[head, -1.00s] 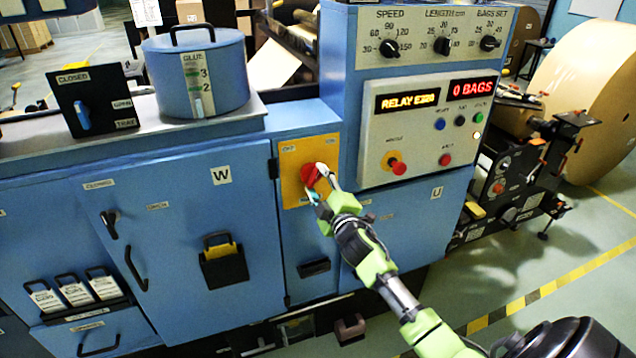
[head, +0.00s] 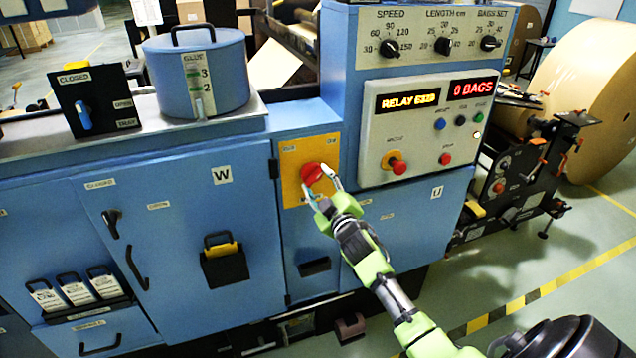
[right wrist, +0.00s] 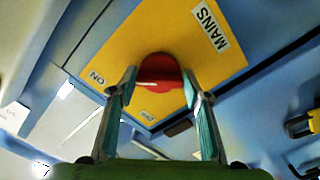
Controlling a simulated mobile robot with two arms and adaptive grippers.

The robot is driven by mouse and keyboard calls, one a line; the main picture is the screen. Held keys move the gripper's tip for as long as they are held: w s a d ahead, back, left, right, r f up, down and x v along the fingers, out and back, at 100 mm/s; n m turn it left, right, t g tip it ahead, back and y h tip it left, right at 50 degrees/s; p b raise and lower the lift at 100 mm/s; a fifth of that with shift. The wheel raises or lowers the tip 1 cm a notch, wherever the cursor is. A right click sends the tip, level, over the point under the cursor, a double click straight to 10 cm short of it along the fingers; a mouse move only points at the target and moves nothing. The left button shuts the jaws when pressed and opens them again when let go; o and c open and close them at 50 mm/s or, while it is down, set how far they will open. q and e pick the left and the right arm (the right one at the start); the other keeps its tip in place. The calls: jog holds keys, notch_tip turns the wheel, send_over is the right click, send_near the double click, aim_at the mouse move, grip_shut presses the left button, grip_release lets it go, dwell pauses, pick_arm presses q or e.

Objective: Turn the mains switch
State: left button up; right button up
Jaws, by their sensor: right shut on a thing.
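The mains switch is a red rotary knob (head: 312,173) on a yellow plate (head: 293,187) on the blue machine front. My right gripper (head: 318,184) reaches it from the lower right and is shut on the knob. In the right wrist view the red knob (right wrist: 158,78) sits between the two fingertips (right wrist: 160,88), one on each side. The yellow plate (right wrist: 205,65) there reads MAINS at upper right and ON at left; a smaller label below the knob is blurred. A pale line crosses the knob; I cannot tell which label it points to. My left gripper is not in view.
A grey control panel (head: 436,120) with buttons and lit displays reading RELAY and 0 BAGS stands right of the plate. A blue glue pot (head: 165,80) and black lever box (head: 103,85) sit at left. A door marked W (head: 180,190) is below.

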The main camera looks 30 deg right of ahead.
jog(key=o, duration=1.1)
jog(key=shift+s, duration=0.1)
jog(key=v, duration=1.2)
jog(key=shift+f, duration=0.1)
